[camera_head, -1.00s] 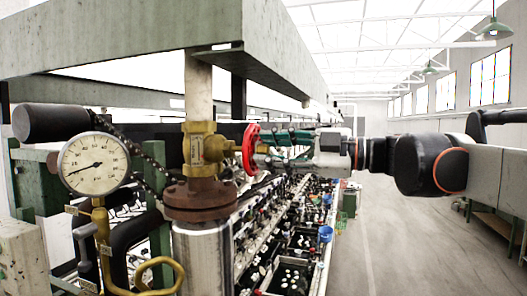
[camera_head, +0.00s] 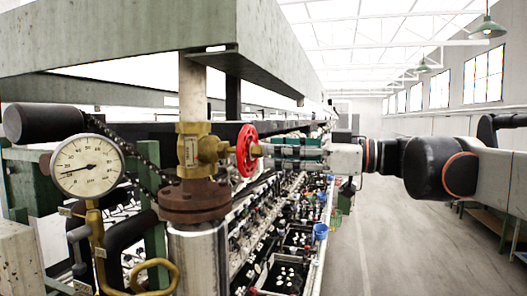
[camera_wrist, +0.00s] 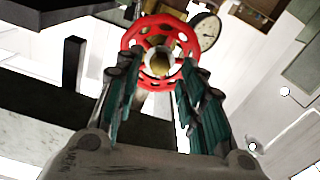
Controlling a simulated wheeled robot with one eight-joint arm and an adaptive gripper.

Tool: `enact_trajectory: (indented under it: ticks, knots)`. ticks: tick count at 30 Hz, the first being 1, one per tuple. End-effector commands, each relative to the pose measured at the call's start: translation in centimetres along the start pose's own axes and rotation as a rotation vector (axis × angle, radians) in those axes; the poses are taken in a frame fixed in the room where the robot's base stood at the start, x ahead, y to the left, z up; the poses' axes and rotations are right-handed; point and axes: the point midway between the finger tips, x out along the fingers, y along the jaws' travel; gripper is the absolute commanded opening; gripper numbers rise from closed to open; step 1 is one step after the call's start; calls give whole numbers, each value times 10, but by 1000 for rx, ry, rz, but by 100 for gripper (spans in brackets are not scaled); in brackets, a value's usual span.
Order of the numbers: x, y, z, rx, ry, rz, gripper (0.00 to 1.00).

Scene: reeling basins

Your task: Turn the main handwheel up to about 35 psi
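The red main handwheel (camera_head: 246,150) stands on the brass valve (camera_head: 196,147) in the head view; its spokes and pale hub show in the wrist view (camera_wrist: 160,50). My gripper (camera_head: 268,149) reaches the wheel's face from the right. In the wrist view its green-padded fingers (camera_wrist: 162,72) are apart, with the hub between and beyond them. I cannot tell whether the tips touch the wheel. The round white gauge (camera_head: 87,166) hangs left of the valve; its needle points left and slightly down, with the figures too small to read surely. The gauge also shows in the wrist view (camera_wrist: 207,33).
A brown flange (camera_head: 194,201) and silver pipe (camera_head: 199,262) stand below the valve. A thick green-grey beam (camera_head: 120,38) runs overhead. Basins with bottles and a blue bucket (camera_head: 320,231) lie behind and below my gripper.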

Motion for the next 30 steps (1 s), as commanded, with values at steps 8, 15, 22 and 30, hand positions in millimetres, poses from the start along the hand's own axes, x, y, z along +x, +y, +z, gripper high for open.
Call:
enact_trajectory:
  ticks: [8, 15, 22, 30]
  knots:
    - [1, 0, 0, 165, 0, 0, 37]
    - [15, 0, 0, 163, 0, -2, 37]
    - [30, 0, 0, 162, 0, -1, 37]
    - [30, 0, 0, 162, 0, 0, 21]
